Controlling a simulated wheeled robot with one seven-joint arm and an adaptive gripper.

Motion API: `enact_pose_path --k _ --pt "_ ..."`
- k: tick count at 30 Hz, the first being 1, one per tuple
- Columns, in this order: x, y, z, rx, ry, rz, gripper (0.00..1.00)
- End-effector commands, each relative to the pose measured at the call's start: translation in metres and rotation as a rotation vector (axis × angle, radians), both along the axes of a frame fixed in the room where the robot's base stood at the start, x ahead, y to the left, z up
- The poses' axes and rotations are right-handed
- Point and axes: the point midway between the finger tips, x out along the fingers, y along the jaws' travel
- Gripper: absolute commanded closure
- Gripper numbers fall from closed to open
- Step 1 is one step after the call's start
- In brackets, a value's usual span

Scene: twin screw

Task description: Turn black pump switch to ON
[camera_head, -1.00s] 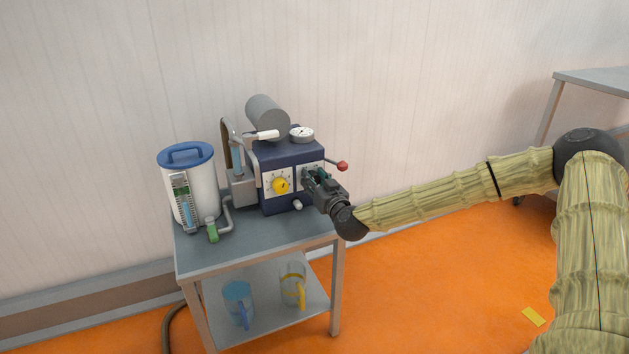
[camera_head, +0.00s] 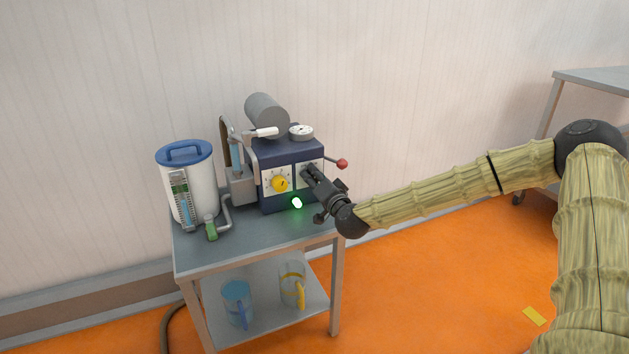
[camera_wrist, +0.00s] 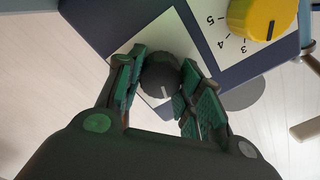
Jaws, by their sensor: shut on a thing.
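In the head view my gripper (camera_head: 310,178) reaches the box front from the right and hides the switch. A lamp (camera_head: 297,203) low on the box front glows green. The lettering around the switch is not readable.
A yellow dial (camera_head: 280,184) sits left of the switch, and a red-tipped lever (camera_head: 342,164) sticks out to the right. A white canister (camera_head: 190,185) with a blue lid stands left on the grey cart (camera_head: 262,245). Two jugs stand on its lower shelf.

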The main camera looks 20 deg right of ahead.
Motion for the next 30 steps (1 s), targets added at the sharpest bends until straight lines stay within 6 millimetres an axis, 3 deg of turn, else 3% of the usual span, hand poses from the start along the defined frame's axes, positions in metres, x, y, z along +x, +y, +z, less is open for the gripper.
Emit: enact_pose_path --k 12,29,30 --pt "0.0002 -0.0020 -0.0015 0.195 0.006 -0.003 0.87" --pt "0.0001 -0.0022 -0.0012 0.224 0.007 -0.004 0.87" --pt "0.0001 -0.0023 -0.0013 0.224 0.007 -0.004 0.58"
